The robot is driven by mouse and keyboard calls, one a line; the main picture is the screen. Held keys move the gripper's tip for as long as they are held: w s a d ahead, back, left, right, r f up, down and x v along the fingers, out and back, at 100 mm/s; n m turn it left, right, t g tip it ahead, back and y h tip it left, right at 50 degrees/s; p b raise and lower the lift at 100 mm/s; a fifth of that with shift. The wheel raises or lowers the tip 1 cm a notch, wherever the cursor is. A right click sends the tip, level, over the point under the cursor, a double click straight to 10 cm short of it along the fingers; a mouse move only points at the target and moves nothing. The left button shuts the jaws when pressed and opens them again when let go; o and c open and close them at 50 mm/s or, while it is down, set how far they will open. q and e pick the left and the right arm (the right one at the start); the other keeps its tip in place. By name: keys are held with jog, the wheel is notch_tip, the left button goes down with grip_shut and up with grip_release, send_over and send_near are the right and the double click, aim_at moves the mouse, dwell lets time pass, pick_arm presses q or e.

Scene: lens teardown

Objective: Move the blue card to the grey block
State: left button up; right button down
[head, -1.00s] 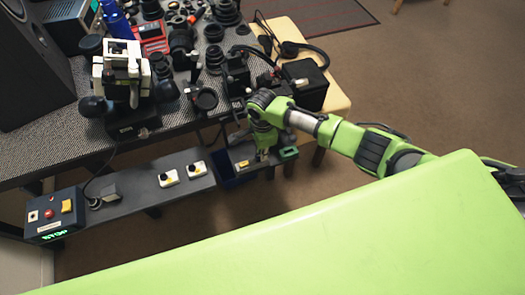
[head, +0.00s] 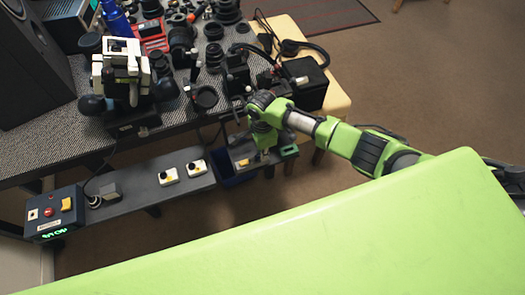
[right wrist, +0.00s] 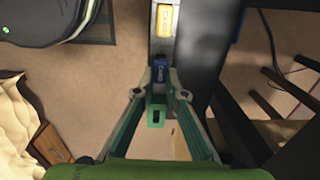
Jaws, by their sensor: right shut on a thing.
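The blue card (right wrist: 160,70) is between the closed fingertips of my right gripper (right wrist: 160,76) in the right wrist view, with white lettering on it. In the head view my right gripper (head: 264,157) points down over the right end of the low grey shelf, and I cannot make out the card there. A small grey block (head: 110,190) sits near the shelf's left end, well to the left of the gripper. I cannot be sure that this is the task's grey block. My left gripper is out of view.
A yellow card (right wrist: 165,20) and a green block with a dark slot (right wrist: 155,116) lie on either side of the gripper. The shelf (head: 137,192) also carries white switches (head: 168,176) and a control box (head: 52,213). The workbench above is crowded.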

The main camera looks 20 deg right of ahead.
jog(key=shift+f, duration=0.35)
dwell(0.6)
jog(key=c, duration=2)
grip_release()
notch_tip(320, 180, up, 12)
